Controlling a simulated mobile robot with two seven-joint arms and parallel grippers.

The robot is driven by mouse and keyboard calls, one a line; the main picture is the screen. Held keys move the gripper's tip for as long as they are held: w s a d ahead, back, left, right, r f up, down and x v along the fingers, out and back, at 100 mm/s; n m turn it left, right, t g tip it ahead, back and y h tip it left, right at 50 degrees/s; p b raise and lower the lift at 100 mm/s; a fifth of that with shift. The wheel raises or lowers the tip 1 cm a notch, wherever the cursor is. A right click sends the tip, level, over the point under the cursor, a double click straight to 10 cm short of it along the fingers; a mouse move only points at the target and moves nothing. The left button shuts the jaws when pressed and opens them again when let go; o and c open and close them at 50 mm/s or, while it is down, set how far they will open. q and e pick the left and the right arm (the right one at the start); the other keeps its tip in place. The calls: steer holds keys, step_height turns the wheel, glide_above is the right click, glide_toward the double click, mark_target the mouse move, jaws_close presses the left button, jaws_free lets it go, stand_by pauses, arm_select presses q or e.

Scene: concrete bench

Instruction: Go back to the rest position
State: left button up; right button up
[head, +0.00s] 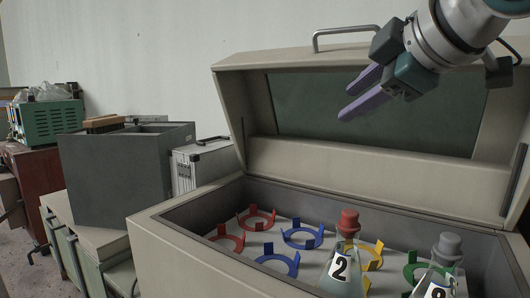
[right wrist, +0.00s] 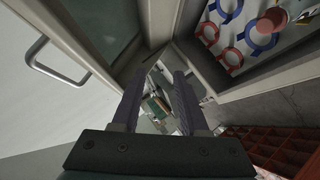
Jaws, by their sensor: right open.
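My right gripper (head: 364,92) is in the upper right of the head view, in front of the raised lid of a beige box. Its purple fingers point down and to the left. They are apart with nothing between them, and they show in the right wrist view (right wrist: 158,100) too. Below it, the open box (head: 172,230) holds red, blue, yellow and green ring holders. Two clear flasks stand in it, one with a red stopper and label 2 (head: 340,268), one with a grey stopper (head: 447,248) and cut off by the frame. My left gripper is not in view.
The raised lid (head: 400,170) with its metal handle (head: 345,36) stands close behind my right gripper. A grey open bin (head: 115,178) and a light metal case (head: 198,165) are to the left. A green instrument (head: 50,122) stands farther left. Red compartments (right wrist: 285,150) show in the wrist view.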

steer(key=s+f+m+g+p, duration=0.1)
steer(key=s+f+m, duration=0.1)
steer(key=s+f, duration=0.3)
steer(key=s+f+m+g+p, duration=0.1)
steer(key=s+f+m, duration=0.1)
steer(key=s+f, duration=0.3)
steer(key=s+f+m+g+p, duration=0.1)
steer(key=s+f+m+g, duration=0.1)
steer(key=s+f, duration=0.2)
steer(key=shift+s+a+f+h, duration=0.15)
steer(key=shift+s+f+h, duration=0.25)
steer(key=shift+f, duration=0.3)
steer(key=s+d+f+m+g+h+p, duration=0.1)
steer(key=s+d+f+m+g, duration=0.1)
steer(key=s, duration=0.8)
steer(key=s+d+f+m+g+h+p, duration=0.1)
steer(key=s+m, duration=0.4)
steer(key=s, duration=0.5)
step_height(320, 180, down, 2)
steer(key=d+g+p, duration=0.1)
steer(key=d, duration=0.1)
steer(key=shift+d+f+g, duration=0.2)
steer(key=shift+d+g, duration=0.1)
steer(key=shift+d, duration=0.05)
